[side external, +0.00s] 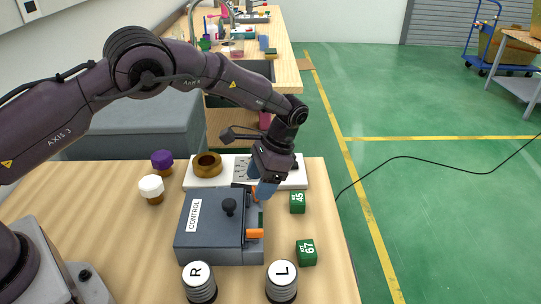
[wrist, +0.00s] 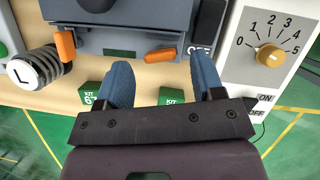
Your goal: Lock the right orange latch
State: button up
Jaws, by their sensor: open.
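The grey control box (side external: 208,230) stands on the wooden table, with a black knob on top and two orange latches on one side. In the wrist view the right orange latch (wrist: 160,55) lies almost flat along the box edge. The left orange latch (wrist: 66,45) points up and down in the picture; it also shows in the side view (side external: 255,233). My gripper (wrist: 160,64) is open, its blue fingers on either side of the right latch in the picture. Whether they touch it, I cannot tell. In the side view my gripper (side external: 264,190) largely hides the right latch.
Green kit cubes (side external: 306,252) (side external: 297,202) stand beside the box. Springy cylinders marked R (side external: 199,282) and L (side external: 281,281) stand at the near side. A white panel with a dial (wrist: 270,55) lies right of the box in the wrist view.

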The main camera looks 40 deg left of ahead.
jog(key=v, duration=1)
jog(key=shift+w+r, duration=0.2)
jog(key=shift+r, duration=0.15)
jog(key=shift+d, duration=0.25)
jog(key=c, duration=0.4)
jog(key=shift+m+t+y, duration=0.3)
jog(key=shift+m+y, duration=0.4)
jog(key=s+d, duration=0.1)
jog(key=d, duration=0.1)
jog(key=s+d+r, duration=0.1)
jog(key=d, duration=0.1)
jog(key=s+d+r, duration=0.1)
jog(key=d, duration=0.1)
jog(key=shift+d, duration=0.3)
jog(key=c, duration=0.4)
jog(key=shift+o, duration=0.2)
jog(key=s+n+t, duration=0.3)
jog(key=s+n, duration=0.2)
jog(key=n, duration=0.4)
jog(key=w+a+f+n, duration=0.1)
jog(key=a+f+n, duration=0.2)
jog(key=f, duration=0.1)
jog(key=a+f+n+t, duration=0.1)
jog(key=a+f+n, duration=0.1)
jog(key=f+n, duration=0.2)
jog(key=w+a+f+n+t, duration=0.1)
jog(key=a+f+n, duration=0.2)
jog(key=f, duration=0.3)
jog(key=shift+w+a, duration=0.35)
jog(key=shift+w, duration=0.05)
